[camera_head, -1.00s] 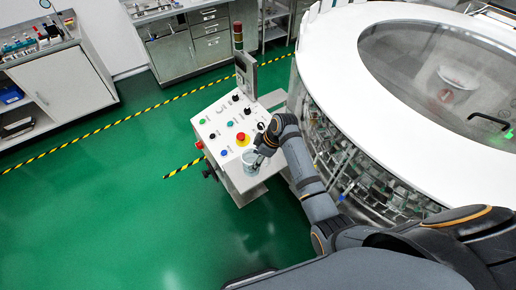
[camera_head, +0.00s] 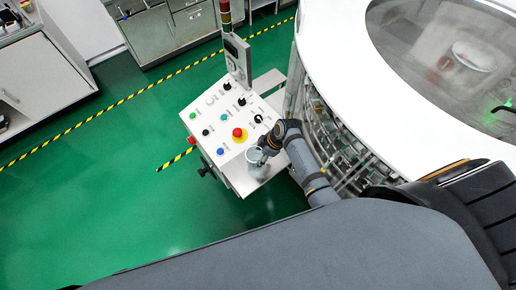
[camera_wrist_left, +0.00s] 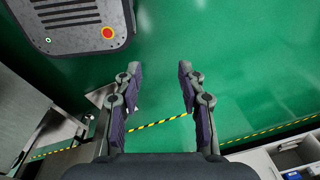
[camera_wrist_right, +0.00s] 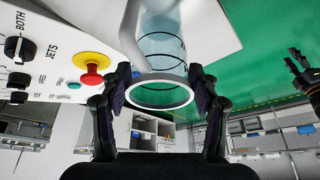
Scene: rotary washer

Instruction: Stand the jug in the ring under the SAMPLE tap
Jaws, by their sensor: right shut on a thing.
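The jug (camera_head: 254,157) is a clear, bluish vessel at the front right of the white control panel. In the right wrist view the jug (camera_wrist_right: 166,48) shows a pale round rim towards me and dark bands around its body. My right gripper (camera_head: 266,149) is shut on the jug near the rim, one finger on each side; the grip also shows in the right wrist view (camera_wrist_right: 160,88). My left gripper (camera_wrist_left: 160,72) is open and empty above the green floor. I cannot make out the SAMPLE tap or the ring, nor whether the jug's base touches anything.
The sloping panel (camera_head: 215,125) has several knobs and a red stop button (camera_head: 237,132) close to the jug. The round white washer (camera_head: 350,70) stands right of it. A cabinet (camera_head: 45,80) stands at far left. The green floor (camera_head: 90,190) is clear.

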